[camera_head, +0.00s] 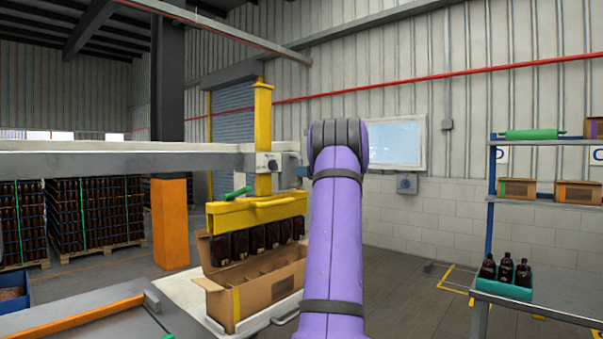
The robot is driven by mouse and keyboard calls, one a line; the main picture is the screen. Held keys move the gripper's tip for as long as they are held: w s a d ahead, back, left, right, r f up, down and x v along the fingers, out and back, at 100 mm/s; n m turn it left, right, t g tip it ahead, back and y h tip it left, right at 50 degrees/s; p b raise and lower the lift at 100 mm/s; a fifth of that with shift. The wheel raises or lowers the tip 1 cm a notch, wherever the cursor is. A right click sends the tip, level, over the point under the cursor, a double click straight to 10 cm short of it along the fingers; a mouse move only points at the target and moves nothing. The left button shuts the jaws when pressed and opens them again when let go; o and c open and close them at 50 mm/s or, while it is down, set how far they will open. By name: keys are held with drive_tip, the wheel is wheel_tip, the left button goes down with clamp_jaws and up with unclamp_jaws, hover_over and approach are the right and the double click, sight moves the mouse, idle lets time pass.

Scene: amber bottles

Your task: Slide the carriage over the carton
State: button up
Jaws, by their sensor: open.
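The carriage (270,161) sits on a long pale horizontal beam (110,162), with a yellow upright mast (263,110) through it. Below it hangs a wide yellow head (228,217) with a yellow handle bar on its front and a green lever (237,193) on top. A row of dark amber bottles (240,244) hangs under the head. The open carton (261,293), with dividers inside, stands just below and in front of the bottles in this view. I cannot tell whether they line up in depth. My purple arm rises right of the carton; my gripper is hidden from view.
The carton stands on a pale surface (187,292) beside a grey table with an orange rail (70,318). An orange post (169,223) stands behind. At right, a bench (545,305) bears a teal crate (502,287) with bottles. Open floor lies between.

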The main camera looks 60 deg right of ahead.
drive_tip(key=s, duration=0.9)
drive_tip(key=shift+a, duration=0.15)
